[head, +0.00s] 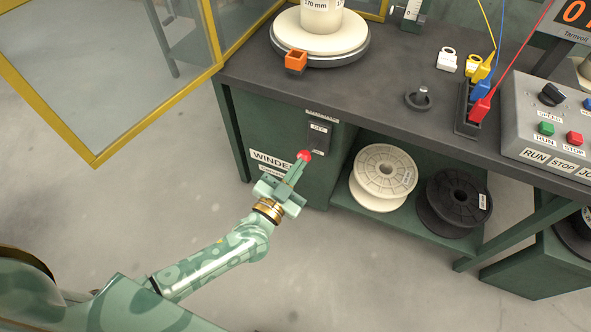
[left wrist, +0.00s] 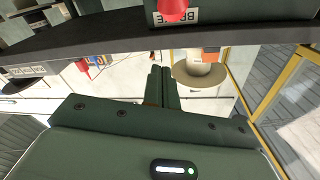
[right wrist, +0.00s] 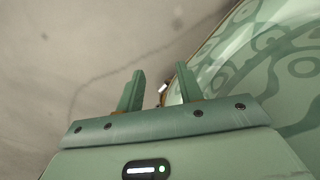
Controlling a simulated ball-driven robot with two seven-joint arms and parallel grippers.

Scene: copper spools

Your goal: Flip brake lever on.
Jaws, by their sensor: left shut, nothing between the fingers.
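The brake lever's red knob (head: 304,155) sticks out at the lower end of a dark switch plate (head: 320,137) on the front of the green cabinet. A small label is on the plate, too small to read surely. In the left wrist view the red knob (left wrist: 173,9) shows at the top edge, beside a partly hidden label. My left gripper (head: 299,165) is shut and empty, its fingertips right at or just under the knob; I cannot tell if they touch. The shut fingers show in the left wrist view (left wrist: 163,72). My right gripper (right wrist: 159,80) is open and empty, seen only in the right wrist view.
The dark tabletop (head: 390,105) overhangs the lever. White (head: 383,175) and black (head: 455,200) spools sit on the lower shelf to the right. A yellow-framed guard (head: 150,115) stands at the left. The floor in front is clear.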

